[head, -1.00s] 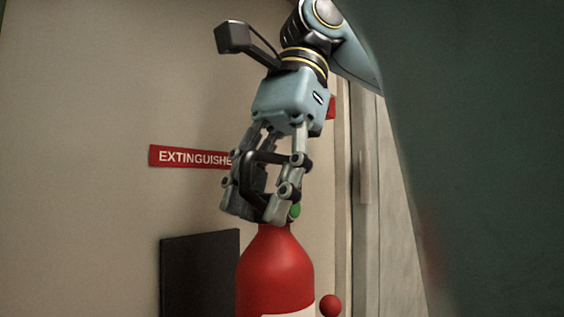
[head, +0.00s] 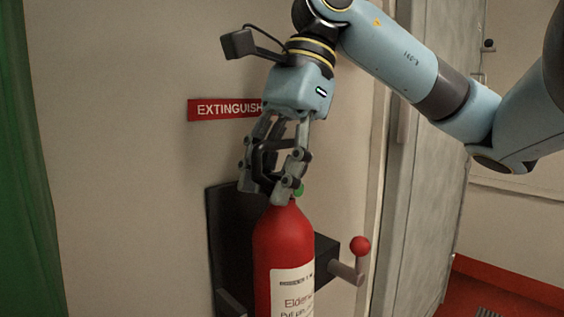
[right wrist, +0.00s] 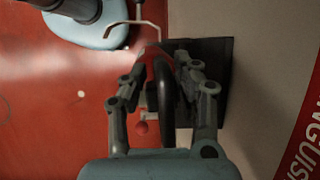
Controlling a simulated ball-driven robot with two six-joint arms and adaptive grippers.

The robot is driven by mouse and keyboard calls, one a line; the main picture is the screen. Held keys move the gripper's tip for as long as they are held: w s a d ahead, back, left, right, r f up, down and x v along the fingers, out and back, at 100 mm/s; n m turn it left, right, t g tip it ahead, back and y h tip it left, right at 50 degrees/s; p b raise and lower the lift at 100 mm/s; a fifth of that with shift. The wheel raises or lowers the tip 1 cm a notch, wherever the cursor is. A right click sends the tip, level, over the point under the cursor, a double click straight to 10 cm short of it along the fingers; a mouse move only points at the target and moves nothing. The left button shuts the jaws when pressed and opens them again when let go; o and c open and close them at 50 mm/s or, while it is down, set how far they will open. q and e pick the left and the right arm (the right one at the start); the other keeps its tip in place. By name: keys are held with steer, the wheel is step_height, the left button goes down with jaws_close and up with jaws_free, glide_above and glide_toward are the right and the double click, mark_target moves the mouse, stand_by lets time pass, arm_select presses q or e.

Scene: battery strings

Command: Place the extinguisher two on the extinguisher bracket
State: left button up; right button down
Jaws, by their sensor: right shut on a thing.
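The extinguisher (head: 283,240), a red cylinder with a white label, stands upright in front of the dark extinguisher bracket (head: 224,235) on the wall. My right gripper (head: 272,188) is shut on its black top handle, from above. The extinguisher overlaps the bracket in the head view, between a side arm at lower left and a peg with a red ball (head: 360,245) at right. I cannot tell whether it touches the bracket; its base is out of frame. In the right wrist view the fingers (right wrist: 165,75) hold the dark handle beside the bracket plate (right wrist: 217,65). My left gripper is not in view.
A red EXTINGUISHER sign (head: 222,109) is on the beige wall above the bracket, partly hidden by my gripper. A grey door (head: 425,190) stands at right, over red floor (head: 500,290). A dark green surface (head: 28,170) fills the left edge.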

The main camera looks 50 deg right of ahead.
mark_target(264, 212)
steer(key=shift+w+d+f, duration=0.15)
steer(key=shift+w+f, duration=0.2)
steer(key=shift+w, duration=0.2)
steer(key=shift+w+d+f, duration=0.1)
steer(key=shift+w+f, duration=0.2)
steer(key=shift+w, duration=0.25)
steer(key=shift+f+b, duration=0.75)
steer(key=shift+f, duration=1.3)
steer(key=c, duration=0.9)
jaws_free()
steer(key=shift+s, duration=0.1)
steer(key=shift+c, duration=0.2)
